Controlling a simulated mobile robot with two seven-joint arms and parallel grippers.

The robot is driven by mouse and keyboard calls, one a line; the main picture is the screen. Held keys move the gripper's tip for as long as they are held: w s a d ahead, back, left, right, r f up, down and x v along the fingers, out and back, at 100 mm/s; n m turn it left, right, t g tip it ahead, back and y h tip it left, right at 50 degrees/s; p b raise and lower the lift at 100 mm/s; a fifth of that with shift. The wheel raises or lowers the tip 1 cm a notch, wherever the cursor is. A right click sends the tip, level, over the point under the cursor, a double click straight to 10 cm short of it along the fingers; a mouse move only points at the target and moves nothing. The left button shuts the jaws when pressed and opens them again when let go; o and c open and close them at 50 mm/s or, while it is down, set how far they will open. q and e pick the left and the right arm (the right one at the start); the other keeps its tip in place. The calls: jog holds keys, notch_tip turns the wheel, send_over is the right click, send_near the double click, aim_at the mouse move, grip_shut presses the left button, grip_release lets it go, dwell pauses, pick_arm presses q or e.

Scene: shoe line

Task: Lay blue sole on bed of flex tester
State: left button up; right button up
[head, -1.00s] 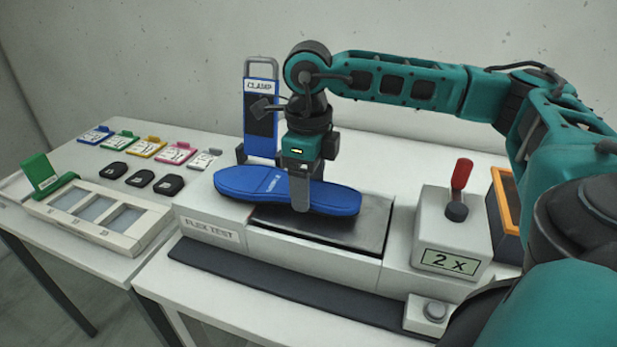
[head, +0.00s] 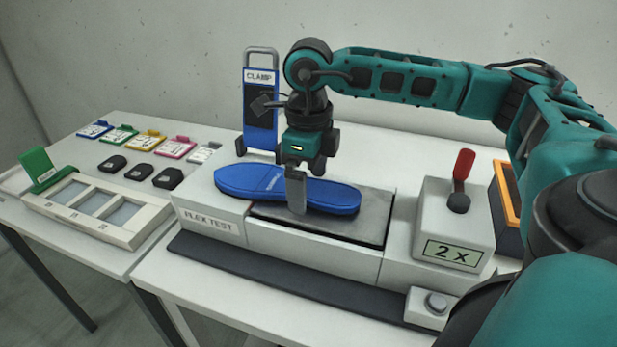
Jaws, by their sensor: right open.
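The blue sole (head: 250,182) lies on the bed (head: 365,228) of the flex tester (head: 262,242). Its left end reaches over the white block left of the dark plate, and its right end rests over the plate. My right gripper (head: 297,205) points down at the middle of the sole and is open. One finger shows in front of the sole's near edge; the gripper hides part of the sole behind it. My left gripper is not in view.
The blue clamp (head: 260,118) stands upright behind the sole. A box with a red lever (head: 462,168) and a "2 x" display is at the right. Several coloured tags, black pieces and a white tray (head: 140,232) are on the left table.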

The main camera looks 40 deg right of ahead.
notch_tip(320, 180, up, 13)
jog(key=p, duration=0.1)
dwell(0.5)
jog(key=shift+f, duration=0.1)
dwell(0.3)
